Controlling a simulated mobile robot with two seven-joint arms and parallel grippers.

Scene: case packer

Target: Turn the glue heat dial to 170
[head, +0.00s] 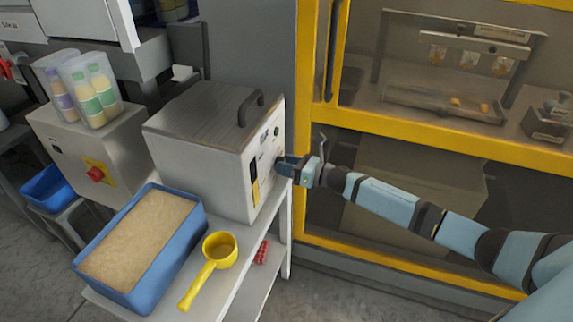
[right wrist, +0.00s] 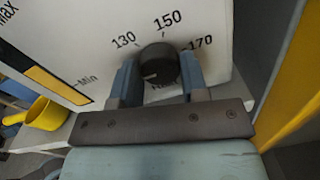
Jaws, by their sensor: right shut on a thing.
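The glue heat dial (right wrist: 160,62) is a round black knob on the white front panel of the glue unit (head: 220,160). The numbers 130, 150 and 170 are printed around it, with 170 at its upper right. A small pale mark on the knob lies toward its lower left, on the side away from 170. My right gripper (right wrist: 159,70) is shut on the dial, one finger on each side. In the head view my right gripper (head: 287,164) reaches the panel from the right and hides the dial. My left gripper is not in view.
A yellow-framed machine (head: 430,130) stands behind my right arm. A grey box with a red knob (head: 95,173) is at left.

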